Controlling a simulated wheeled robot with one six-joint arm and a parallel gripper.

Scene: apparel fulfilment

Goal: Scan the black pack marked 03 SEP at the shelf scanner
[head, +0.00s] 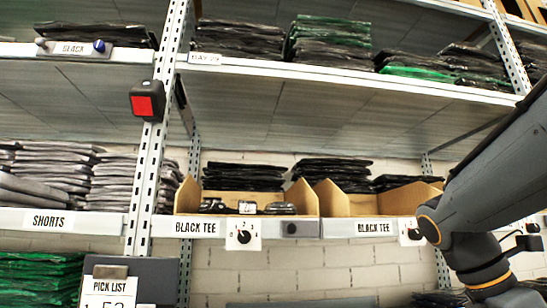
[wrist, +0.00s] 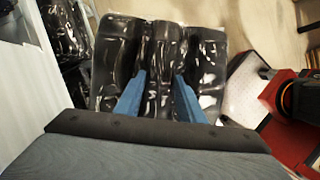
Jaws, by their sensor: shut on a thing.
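A glossy black pack (wrist: 215,65) is in my gripper (wrist: 160,85) in the wrist view. The two blue fingers are shut on a fold in the middle of the pack, which spreads out on both sides of them. No date mark is readable on the side I see. The shelf scanner (head: 147,100), a dark box with a red face, is fixed to the upright post left of centre in the head view. My arm enters that view from the right; the gripper and held pack are outside it.
Open cardboard bins (head: 305,198) with black packs stand on the shelf labelled BLACK TEE (head: 195,227). Grey packs (head: 55,175) fill the shelf left of the post. A pick list (head: 108,290) shows at lower left. More black packs (wrist: 70,35) lie left of the held pack.

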